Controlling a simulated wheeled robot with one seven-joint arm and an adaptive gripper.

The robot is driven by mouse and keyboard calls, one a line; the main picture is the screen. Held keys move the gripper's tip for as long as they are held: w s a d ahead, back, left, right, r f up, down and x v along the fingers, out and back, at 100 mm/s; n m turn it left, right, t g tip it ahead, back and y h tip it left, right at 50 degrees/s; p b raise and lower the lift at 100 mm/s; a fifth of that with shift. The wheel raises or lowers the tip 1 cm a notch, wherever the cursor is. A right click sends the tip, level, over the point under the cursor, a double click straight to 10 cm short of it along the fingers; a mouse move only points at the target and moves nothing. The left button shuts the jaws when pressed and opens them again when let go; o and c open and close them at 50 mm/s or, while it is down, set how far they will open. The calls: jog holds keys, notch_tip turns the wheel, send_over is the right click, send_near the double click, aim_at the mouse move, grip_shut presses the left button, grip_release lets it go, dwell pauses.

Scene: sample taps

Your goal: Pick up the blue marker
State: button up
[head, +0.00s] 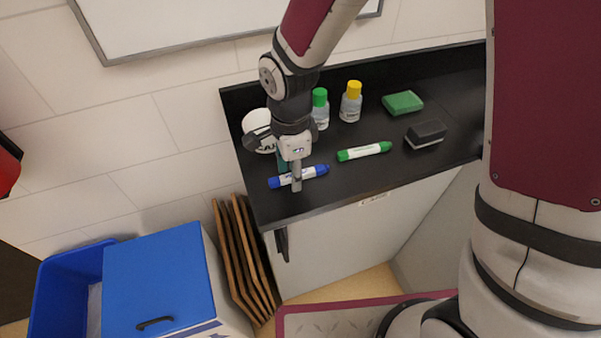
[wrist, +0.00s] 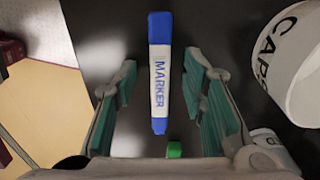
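The blue marker (head: 298,177) lies on the black counter top in the head view, its middle partly hidden by my gripper. In the wrist view the blue marker (wrist: 160,72), with a white "MARKER" label, runs lengthwise between the two fingers. My gripper (head: 296,184) points down over it, close above the counter. In the wrist view my gripper (wrist: 160,95) is open, with a gap between the marker and each teal finger pad. I cannot tell the exact height of the fingertips over the counter.
A white cup (wrist: 292,65) lettered "CAPS" stands right of the fingers. A green marker (head: 364,151), green-capped bottle (head: 320,108), yellow-capped bottle (head: 351,102), black eraser (head: 426,133) and green sponge (head: 402,103) are also on the counter (head: 345,185). Its front edge is near.

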grip_shut()
jog(key=shift+r, duration=0.9)
jog(key=shift+s+r, duration=0.2)
jog(key=shift+r, duration=0.3)
jog(key=shift+s+r, duration=0.2)
jog(key=shift+r, duration=0.3)
jog(key=s+r+p, duration=0.1)
jog(key=s+p, duration=0.4)
jog(key=s, duration=1)
jog(key=shift+d+r, duration=0.2)
jog(key=shift+d, duration=0.2)
